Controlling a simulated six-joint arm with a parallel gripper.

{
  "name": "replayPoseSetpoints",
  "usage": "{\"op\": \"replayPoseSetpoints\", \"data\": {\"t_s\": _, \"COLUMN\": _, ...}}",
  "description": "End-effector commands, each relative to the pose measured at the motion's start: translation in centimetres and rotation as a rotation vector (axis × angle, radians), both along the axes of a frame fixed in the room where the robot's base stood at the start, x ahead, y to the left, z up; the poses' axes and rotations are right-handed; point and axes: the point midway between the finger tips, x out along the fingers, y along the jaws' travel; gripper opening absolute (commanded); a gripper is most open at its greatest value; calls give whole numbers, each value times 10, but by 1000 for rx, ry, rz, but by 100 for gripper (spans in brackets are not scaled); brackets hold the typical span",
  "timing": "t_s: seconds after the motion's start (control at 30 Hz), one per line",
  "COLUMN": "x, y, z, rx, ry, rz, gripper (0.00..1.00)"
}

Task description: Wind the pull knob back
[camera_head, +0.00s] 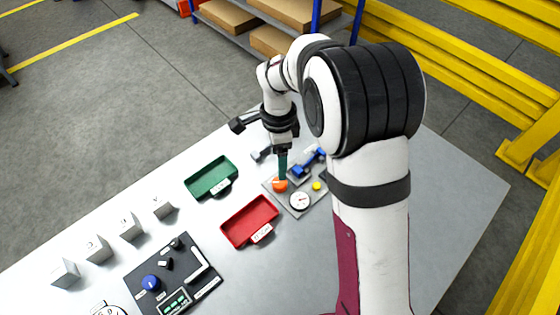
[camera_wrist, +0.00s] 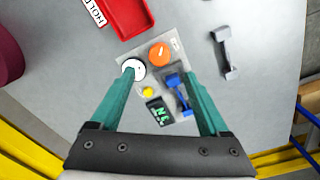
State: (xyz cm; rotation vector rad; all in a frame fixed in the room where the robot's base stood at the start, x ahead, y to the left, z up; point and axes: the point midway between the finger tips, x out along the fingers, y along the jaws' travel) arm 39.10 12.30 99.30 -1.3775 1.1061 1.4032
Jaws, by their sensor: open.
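The orange round knob (camera_head: 280,185) sits on a grey plate (camera_head: 299,212) on the table. In the wrist view the orange knob (camera_wrist: 159,53) shows at the top middle, with a pale mark on its face. My gripper (camera_head: 282,172) points down just above the knob in the head view and partly hides it. In the wrist view my gripper (camera_wrist: 159,73) is open, its teal fingers spread wide with nothing between the tips. The knob lies just beyond the tips there; I cannot tell the exact height gap.
The plate also carries a white dial (camera_wrist: 135,69), a yellow button (camera_wrist: 147,92), a blue handle (camera_wrist: 178,94) and a dark display (camera_wrist: 159,113). A grey handle (camera_wrist: 225,55), red tray (camera_head: 250,222) and green tray (camera_head: 211,178) are near. A dark panel (camera_head: 190,292) lies left.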

Motion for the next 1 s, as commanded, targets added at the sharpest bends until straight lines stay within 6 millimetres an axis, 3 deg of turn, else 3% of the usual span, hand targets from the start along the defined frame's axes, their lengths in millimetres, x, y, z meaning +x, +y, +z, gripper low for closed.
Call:
{"op": "replayPoseSetpoints", "data": {"t_s": 0.1, "x": -2, "y": -1, "z": -36, "rx": -1, "ry": 5, "rz": 0, "gripper": 79}}
{"op": "replayPoseSetpoints", "data": {"t_s": 0.3, "x": -3, "y": -1, "z": -78, "rx": 0, "ry": 2, "rz": 0, "gripper": 79}}
{"op": "replayPoseSetpoints", "data": {"t_s": 0.5, "x": -3, "y": -1, "z": -93, "rx": 0, "ry": 0, "rz": 0, "gripper": 79}}
{"op": "replayPoseSetpoints", "data": {"t_s": 0.77, "x": -2, "y": -1, "z": -93, "rx": 0, "ry": -1, "rz": 0, "gripper": 79}}
{"op": "replayPoseSetpoints", "data": {"t_s": 1.0, "x": -2, "y": -1, "z": -93, "rx": 0, "ry": -1, "rz": 1, "gripper": 36}}
